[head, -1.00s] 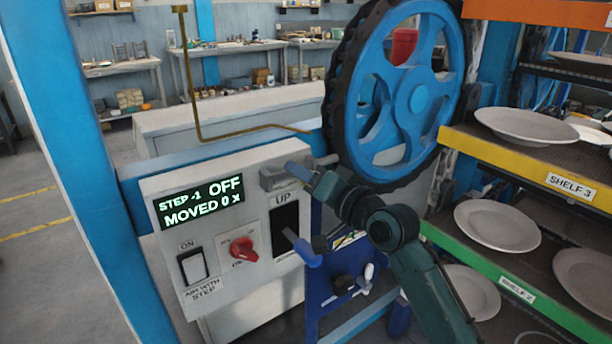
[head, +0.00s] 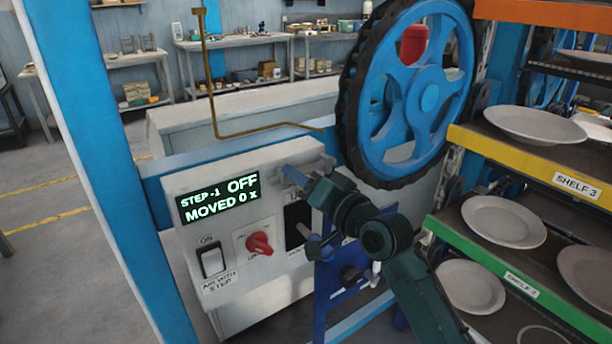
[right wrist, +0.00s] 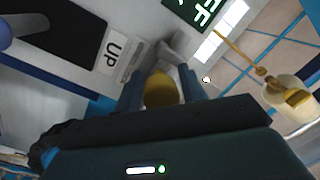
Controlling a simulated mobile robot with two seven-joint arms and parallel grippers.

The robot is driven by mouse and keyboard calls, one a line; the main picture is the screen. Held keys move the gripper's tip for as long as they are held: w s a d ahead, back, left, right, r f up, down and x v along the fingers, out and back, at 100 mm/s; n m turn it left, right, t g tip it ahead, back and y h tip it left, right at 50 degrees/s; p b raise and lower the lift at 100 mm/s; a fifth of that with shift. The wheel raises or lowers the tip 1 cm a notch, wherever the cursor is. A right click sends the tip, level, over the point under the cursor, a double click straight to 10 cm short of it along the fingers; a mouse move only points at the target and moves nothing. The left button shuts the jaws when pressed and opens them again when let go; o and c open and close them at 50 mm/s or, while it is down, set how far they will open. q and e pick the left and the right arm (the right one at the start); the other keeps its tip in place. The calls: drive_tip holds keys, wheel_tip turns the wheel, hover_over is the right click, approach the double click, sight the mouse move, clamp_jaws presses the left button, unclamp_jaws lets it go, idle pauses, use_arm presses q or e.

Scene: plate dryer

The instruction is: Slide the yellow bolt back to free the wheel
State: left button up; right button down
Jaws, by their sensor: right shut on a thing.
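The yellow bolt (right wrist: 160,92) shows in the right wrist view as a rounded yellow end between my fingers, in front of a grey fitting on the panel. My right gripper (head: 290,176) is at the panel's upper right corner and is shut on the bolt. In the head view the gripper hides the bolt. The blue spoked wheel (head: 428,97) with a dark toothed rim stands upright just right of the panel. My left gripper is in neither view.
The white control panel (head: 193,238) reads "STEP -1 OFF, MOVED 0 x". It carries a white switch (head: 212,262), a red knob (head: 259,244) and a lever in a dark slot. A bent brass rod (head: 213,105) rises behind. Plate shelves (head: 500,152) stand close on the right.

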drive_tip(key=c, duration=1.1)
unclamp_jaws()
drive_tip(key=shift+s+a+r, duration=0.15)
drive_tip(key=shift+s+a, duration=0.05)
drive_tip(key=shift+a, duration=0.1)
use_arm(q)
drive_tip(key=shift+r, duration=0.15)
use_arm(e)
drive_tip(key=shift+o, duration=0.2)
drive_tip(key=shift+d, duration=0.1)
drive_tip(key=shift+s+d, duration=0.1)
drive_tip(key=shift+d, duration=0.05)
use_arm(q)
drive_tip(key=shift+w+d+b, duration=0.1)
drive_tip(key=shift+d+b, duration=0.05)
drive_tip(key=shift+b, duration=0.5)
use_arm(e)
drive_tip(key=v, duration=1.2)
drive_tip(key=shift+s+d, duration=0.25)
